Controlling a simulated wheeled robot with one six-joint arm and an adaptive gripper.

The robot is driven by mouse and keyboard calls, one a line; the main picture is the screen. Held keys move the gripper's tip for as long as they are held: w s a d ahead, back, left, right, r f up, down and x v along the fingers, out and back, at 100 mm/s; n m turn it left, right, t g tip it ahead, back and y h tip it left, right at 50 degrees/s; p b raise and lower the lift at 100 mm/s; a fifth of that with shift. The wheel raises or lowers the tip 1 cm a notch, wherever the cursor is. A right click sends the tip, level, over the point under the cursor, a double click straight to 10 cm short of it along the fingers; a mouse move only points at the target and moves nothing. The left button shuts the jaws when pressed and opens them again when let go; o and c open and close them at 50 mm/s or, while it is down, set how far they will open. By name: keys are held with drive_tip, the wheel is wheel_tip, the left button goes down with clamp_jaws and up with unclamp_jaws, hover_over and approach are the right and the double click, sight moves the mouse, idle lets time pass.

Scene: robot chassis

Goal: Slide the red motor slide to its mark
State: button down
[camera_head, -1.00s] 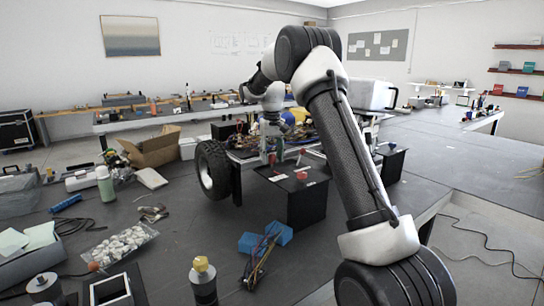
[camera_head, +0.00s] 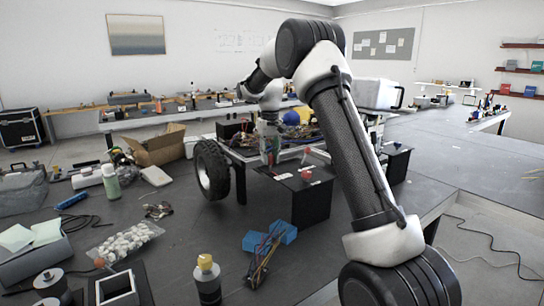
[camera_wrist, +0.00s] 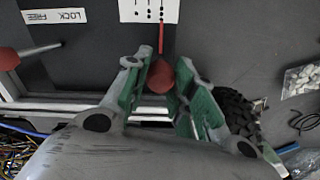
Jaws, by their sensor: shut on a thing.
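My gripper (camera_wrist: 162,78) has green fingers and is shut on a red round knob (camera_wrist: 160,76) in the wrist view. A thin red line runs from the knob up to a white marked scale (camera_wrist: 149,12) on a dark panel. The knob's lower part is hidden between the fingers. In the head view my gripper (camera_head: 269,156) is low over the left part of a black-topped box (camera_head: 311,205) beside the wheel, and the knob is too small there to make out clearly.
A second red knob on a grey rod (camera_wrist: 38,50) stands left of my gripper, near a LOCK/FREE label (camera_wrist: 55,16). A black wheel (camera_head: 211,170) is close on the left. Blue blocks (camera_head: 270,236) and loose parts lie on the bench in front.

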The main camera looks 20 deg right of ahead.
drive_tip(key=c, duration=1.2)
unclamp_jaws()
wheel_tip(320, 180, up, 12)
drive_tip(key=shift+r, duration=0.1)
